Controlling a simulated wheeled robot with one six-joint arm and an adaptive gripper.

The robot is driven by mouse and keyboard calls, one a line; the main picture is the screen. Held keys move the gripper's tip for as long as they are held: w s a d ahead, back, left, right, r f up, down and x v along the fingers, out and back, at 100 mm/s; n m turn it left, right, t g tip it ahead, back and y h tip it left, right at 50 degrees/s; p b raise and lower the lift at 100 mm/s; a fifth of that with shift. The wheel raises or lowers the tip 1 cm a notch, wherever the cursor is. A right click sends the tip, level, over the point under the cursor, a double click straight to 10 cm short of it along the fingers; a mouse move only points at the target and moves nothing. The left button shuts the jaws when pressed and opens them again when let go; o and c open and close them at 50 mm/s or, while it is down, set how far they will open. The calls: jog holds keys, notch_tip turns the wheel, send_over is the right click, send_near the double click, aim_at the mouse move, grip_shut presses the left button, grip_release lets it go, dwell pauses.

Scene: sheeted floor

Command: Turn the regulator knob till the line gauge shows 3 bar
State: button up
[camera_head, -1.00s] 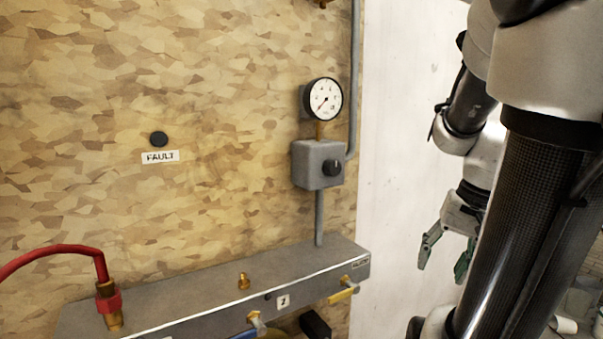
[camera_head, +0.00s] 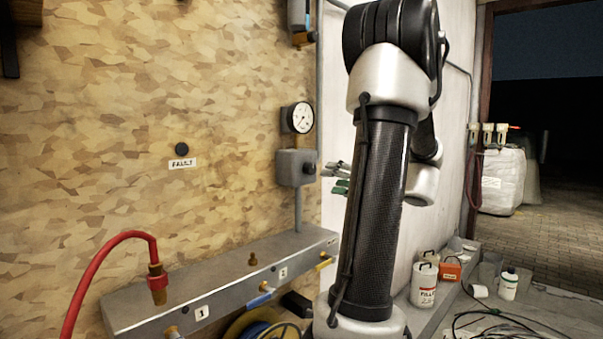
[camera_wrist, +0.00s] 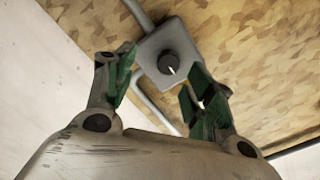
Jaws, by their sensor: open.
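The regulator is a grey box with a round black knob (camera_head: 309,168) on the board. In the wrist view the knob (camera_wrist: 168,63) shows a pale mark near its edge. The line gauge (camera_head: 302,117), with a white dial and black rim, is mounted above the box. Its needle is too small to read surely. My gripper (camera_head: 336,179) is open beside the knob, at its right in the head view. In the wrist view its green-padded fingers (camera_wrist: 161,82) are spread, with the knob showing in the gap beyond them. I see no contact with it.
A grey manifold (camera_head: 222,280) with blue- and yellow-handled valves runs below the regulator. A red hose (camera_head: 108,248) ends at its left. A FAULT label (camera_head: 182,163) sits under a black button. Canisters (camera_head: 424,283) and loose cables lie at lower right.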

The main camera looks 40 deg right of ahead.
aim_at(313, 169)
jog(key=w+n, duration=0.1)
jog(key=w, duration=0.1)
jog(key=w+r, duration=0.1)
jog(key=w, duration=0.2)
jog(key=w+n, duration=0.1)
jog(key=w, duration=0.2)
jog(key=shift+w+a+r+n+t, duration=0.2)
jog(key=shift+a+r+n+t, duration=0.1)
jog(key=shift+a+r+t, duration=0.1)
jog(key=c, duration=1)
